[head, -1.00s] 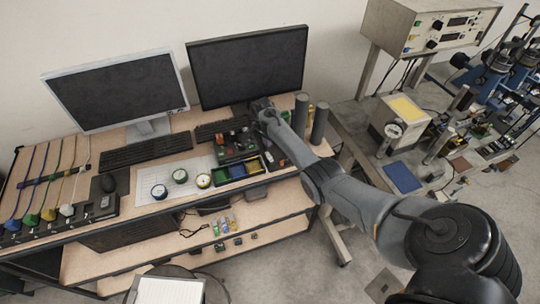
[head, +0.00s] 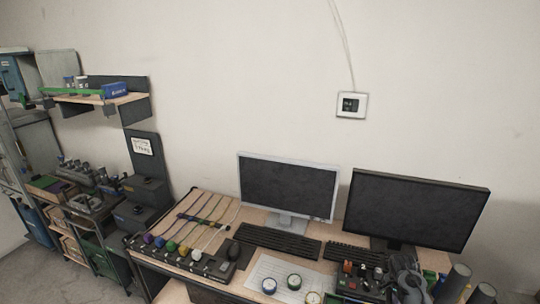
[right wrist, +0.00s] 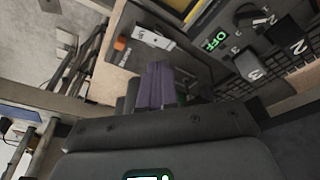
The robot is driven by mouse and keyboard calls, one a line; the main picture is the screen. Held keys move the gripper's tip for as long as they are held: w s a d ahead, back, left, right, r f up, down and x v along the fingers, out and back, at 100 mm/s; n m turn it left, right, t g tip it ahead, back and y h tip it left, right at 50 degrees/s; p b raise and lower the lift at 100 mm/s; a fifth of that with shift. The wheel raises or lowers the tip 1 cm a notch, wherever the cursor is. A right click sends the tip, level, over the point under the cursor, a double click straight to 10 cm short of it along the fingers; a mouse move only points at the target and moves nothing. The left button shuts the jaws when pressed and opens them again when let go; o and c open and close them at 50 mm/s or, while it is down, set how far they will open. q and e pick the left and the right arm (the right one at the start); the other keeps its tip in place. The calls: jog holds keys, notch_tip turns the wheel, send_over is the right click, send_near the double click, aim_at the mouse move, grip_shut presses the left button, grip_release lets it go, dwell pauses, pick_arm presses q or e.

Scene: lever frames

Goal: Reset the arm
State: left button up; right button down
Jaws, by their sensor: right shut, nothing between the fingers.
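My right arm shows at the lower right of the head view. Its gripper (head: 405,284) is over the right part of the desk, by a dark control panel (head: 352,284) with small coloured parts. In the right wrist view my right gripper's fingers (right wrist: 158,86) are together, with nothing between them. Beyond them lies a dark panel with a green "OFF" display (right wrist: 214,41) and black numbered blocks (right wrist: 252,66). I cannot tell whether the fingertips touch anything. My left gripper is in neither view.
Two monitors (head: 288,187) (head: 414,212) stand at the back of the desk, with keyboards (head: 277,241) before them. Dark cylinders (head: 453,284) stand right of my right arm. Round gauges (head: 294,281) lie on a white sheet. A cable board and shelving (head: 112,98) are at left.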

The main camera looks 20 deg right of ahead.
jog(key=s+a+n+t+p, duration=0.1)
jog(key=s+a+n, duration=0.25)
jog(key=a, duration=0.35)
jog(key=s+a+r+n+p, duration=0.1)
jog(key=s+a+n+p, duration=0.1)
jog(key=s+a+n, duration=0.3)
jog(key=s+a+n+t+p, duration=0.1)
jog(key=a+n, duration=0.1)
jog(key=a, duration=0.6)
jog(key=s+a+r+n+y+p, duration=0.1)
jog(key=s+a+r+n+p, duration=0.1)
jog(key=s+a+r+n, duration=0.2)
jog(key=s+a+r+n+t+y+p, duration=0.1)
jog(key=s+a+r+n, duration=0.3)
jog(key=s+a+r, duration=0.5)
jog(key=s+a, duration=0.3)
jog(key=a, duration=0.2)
jog(key=shift+s+a+r+n+t+y+p, duration=0.2)
jog(key=shift+a+n+t+y+p, duration=0.1)
jog(key=shift+a+n+y+p, duration=0.1)
